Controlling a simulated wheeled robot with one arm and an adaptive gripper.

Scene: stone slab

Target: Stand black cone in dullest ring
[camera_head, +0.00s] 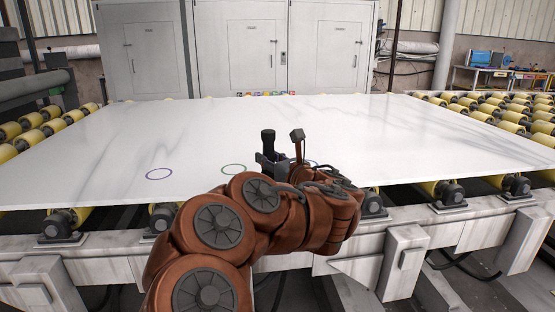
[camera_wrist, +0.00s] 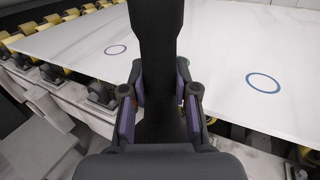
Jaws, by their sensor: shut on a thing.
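My gripper (camera_wrist: 160,112) is shut on a long black piece, the black cone (camera_wrist: 156,40), which hides much of the middle of the wrist view. In the head view, the black cone (camera_head: 268,140) stands up at the gripper (camera_head: 274,160), above the near part of the slab. A muted violet ring (camera_head: 159,174) lies at the left, with a green ring (camera_head: 233,170) right of it. A blue ring (camera_head: 313,163) is mostly hidden behind my arm. The wrist view shows a blue ring at left (camera_wrist: 115,49) and a brighter one at right (camera_wrist: 263,82).
The white slab (camera_head: 120,140) is broad and mostly clear, resting on yellow rollers (camera_head: 515,117). Several small coloured things (camera_head: 265,94) sit at its far edge. White cabinets (camera_head: 240,50) stand behind. The grey roller frame (camera_head: 400,240) runs along the near edge.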

